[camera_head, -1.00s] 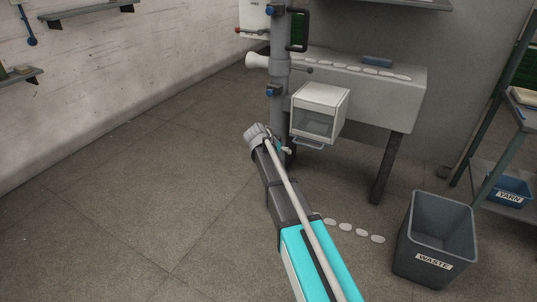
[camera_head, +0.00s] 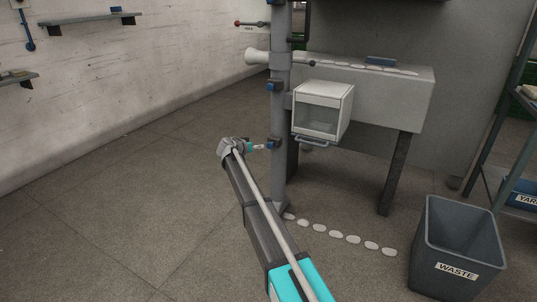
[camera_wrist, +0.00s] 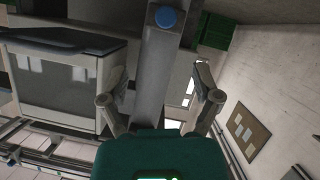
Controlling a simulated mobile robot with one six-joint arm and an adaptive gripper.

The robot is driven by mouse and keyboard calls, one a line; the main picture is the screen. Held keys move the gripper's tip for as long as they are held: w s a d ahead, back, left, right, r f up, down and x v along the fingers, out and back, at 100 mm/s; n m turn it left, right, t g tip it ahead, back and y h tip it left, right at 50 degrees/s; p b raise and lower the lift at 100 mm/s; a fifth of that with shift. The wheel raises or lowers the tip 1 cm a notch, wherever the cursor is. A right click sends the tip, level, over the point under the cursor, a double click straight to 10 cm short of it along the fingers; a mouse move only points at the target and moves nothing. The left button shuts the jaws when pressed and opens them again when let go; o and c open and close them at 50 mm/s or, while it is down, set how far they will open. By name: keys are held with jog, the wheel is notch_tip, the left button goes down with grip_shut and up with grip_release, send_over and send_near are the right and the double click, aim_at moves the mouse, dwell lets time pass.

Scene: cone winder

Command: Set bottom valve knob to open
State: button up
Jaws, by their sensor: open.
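The grey vertical pipe (camera_head: 281,110) carries several blue knobs. The lowest one in the head view, the bottom valve knob (camera_head: 274,143), sits on the pipe's left side at the height of the white box's lower edge. My gripper (camera_head: 261,147) is just left of this knob, with a small gap or contact that I cannot tell. In the wrist view my gripper (camera_wrist: 162,69) is open and empty, its two fingers spread on either side of the grey pipe (camera_wrist: 155,70). A round blue knob (camera_wrist: 167,18) shows on the pipe beyond the fingertips. The knob's setting cannot be read.
The white box (camera_head: 322,109) with a window and handle hangs right of the pipe. A waste bin (camera_head: 457,245) stands at the lower right. White oval pieces (camera_head: 353,239) lie in a row on the floor. A handle with a red ball (camera_head: 250,24) sticks out left. Floor at left is clear.

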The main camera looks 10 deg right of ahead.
aim_at(268, 145)
jog(key=shift+w+a+f, duration=0.25)
jog(key=shift+w, duration=0.15)
jog(key=b+x, duration=0.5)
jog(key=x, duration=0.8)
jog(key=shift+w+d, duration=0.2)
jog(key=shift+w, duration=0.2)
